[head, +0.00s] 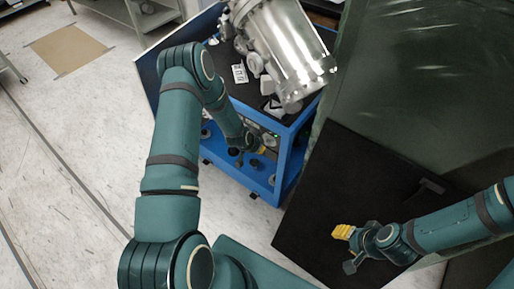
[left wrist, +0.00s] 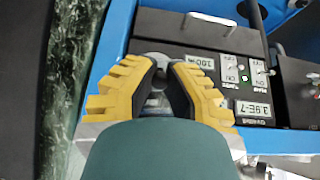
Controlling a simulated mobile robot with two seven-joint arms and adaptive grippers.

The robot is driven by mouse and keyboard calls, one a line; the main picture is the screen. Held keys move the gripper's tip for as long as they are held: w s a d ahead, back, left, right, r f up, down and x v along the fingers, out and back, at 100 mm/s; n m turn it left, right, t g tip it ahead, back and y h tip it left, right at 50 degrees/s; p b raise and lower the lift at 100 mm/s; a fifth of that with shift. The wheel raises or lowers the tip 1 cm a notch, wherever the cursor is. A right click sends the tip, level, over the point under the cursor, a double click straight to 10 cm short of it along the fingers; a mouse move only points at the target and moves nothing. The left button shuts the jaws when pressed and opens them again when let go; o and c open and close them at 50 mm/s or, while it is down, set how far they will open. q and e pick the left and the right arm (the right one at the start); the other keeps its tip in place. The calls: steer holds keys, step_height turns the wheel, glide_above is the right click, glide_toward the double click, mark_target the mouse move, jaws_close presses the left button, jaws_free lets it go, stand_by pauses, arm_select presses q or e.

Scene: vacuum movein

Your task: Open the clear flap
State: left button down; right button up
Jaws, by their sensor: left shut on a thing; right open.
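The clear flap (head: 425,85) appears to be the large, dark green, see-through sheet hanging at the right of the head view. A dark green, creased strip at the left of the left wrist view (left wrist: 80,50) looks like the same sheet. My left gripper (head: 262,150) reaches into the blue cart, beside the sheet and apart from it. Its yellow fingers (left wrist: 160,88) are closed around a grey rounded part (left wrist: 152,62) at the cart's front, mostly hidden by the fingers. My right gripper (head: 343,232) is open in front of a black panel below the sheet, with yellow fingertips.
The blue cart (head: 285,165) carries a shiny metal chamber (head: 285,45) on its black top. A control box (left wrist: 200,60) with switches, a green light and displays sits in it. The black panel (head: 340,180) stands right of the cart.

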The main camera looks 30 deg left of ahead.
arm_select(q)
steer(key=shift+w+r+g, duration=0.15)
steer(key=shift+r+g, duration=0.55)
steer(key=shift+g, duration=0.3)
steer(key=shift+w+r+g, duration=0.1)
steer(key=shift+r+g, duration=0.6)
steer(key=shift+g, duration=0.3)
steer(key=shift+y, duration=0.3)
steer(key=c, duration=0.9)
jaws_free()
steer(key=shift+r, duration=0.2)
step_height(320, 180, up, 7)
steer(key=s, duration=0.1)
steer(key=shift+s, duration=0.15)
